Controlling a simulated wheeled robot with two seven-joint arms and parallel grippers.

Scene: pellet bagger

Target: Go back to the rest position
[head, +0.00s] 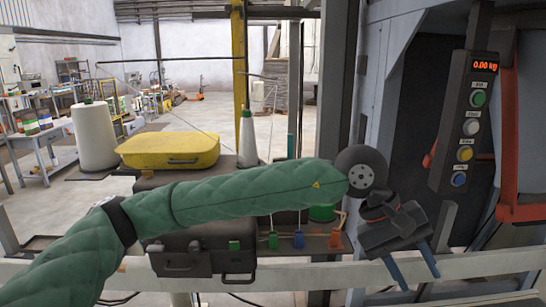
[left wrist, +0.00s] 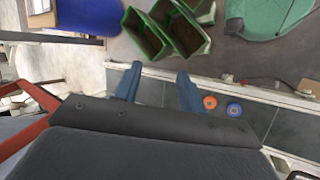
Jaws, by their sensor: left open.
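My left gripper (head: 414,268) is at the right of the head view, at the end of my green-sleeved arm, which reaches across from the left. Its two blue fingers are apart and point down. Nothing shows between them. In the left wrist view the fingers of the left gripper (left wrist: 157,84) also stand apart, in front of a pale rail and dark panels. My right gripper does not show in the head view.
A control box (head: 468,120) with a "0.00 kg" display and several buttons stands right of the gripper. A pale rail (head: 490,263) runs across the front. A yellow case (head: 168,150) and black toolbox (head: 185,262) are behind my arm. Green bins (left wrist: 146,35) stand beyond the fingers.

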